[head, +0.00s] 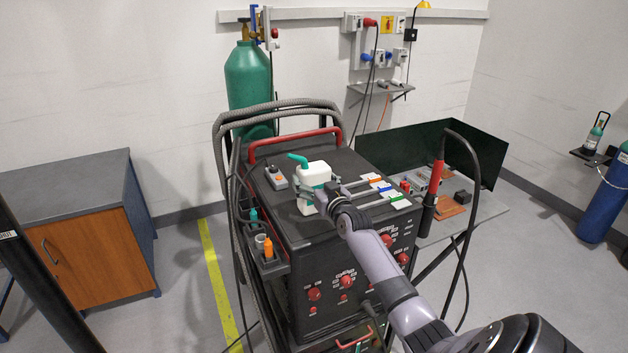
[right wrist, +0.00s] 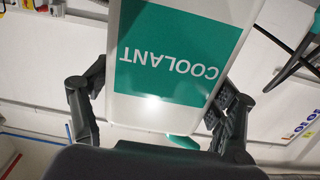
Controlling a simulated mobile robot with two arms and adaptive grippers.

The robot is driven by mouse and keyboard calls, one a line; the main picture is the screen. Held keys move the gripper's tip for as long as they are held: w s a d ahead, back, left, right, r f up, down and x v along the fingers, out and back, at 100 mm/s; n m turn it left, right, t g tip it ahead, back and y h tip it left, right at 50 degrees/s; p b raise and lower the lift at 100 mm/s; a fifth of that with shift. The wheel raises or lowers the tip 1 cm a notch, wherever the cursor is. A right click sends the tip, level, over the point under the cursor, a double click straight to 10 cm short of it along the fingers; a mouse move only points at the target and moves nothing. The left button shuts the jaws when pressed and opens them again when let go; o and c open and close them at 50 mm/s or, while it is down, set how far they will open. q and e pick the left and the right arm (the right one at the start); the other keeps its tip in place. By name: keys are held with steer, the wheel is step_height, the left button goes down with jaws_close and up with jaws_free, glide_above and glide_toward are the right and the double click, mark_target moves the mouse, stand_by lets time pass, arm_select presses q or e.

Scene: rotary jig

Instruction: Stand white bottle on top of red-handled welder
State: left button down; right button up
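The white bottle (head: 314,173) has a green spout and a green label. It is upright at the top of the red-handled welder (head: 348,165), a dark box with a red bar handle along its back. I cannot tell whether its base touches the top. My right gripper (head: 322,190) reaches the bottle from the front right. In the right wrist view, the fingers (right wrist: 165,90) lie on both sides of the bottle (right wrist: 165,70), close against it, and look shut on it. The label reads COOLANT upside down there. My left gripper is not in view.
A torch (head: 432,198) with a red handle hangs right of the welder. A green gas cylinder (head: 248,85) stands behind.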

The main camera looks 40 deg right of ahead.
steer(key=shift+o, duration=1.4)
steer(key=shift+r, duration=0.2)
steer(key=shift+s+a+f, duration=0.15)
steer(key=shift+s, duration=0.2)
steer(key=b+v, duration=0.2)
steer(key=v, duration=0.9)
steer(key=shift+s, duration=0.2)
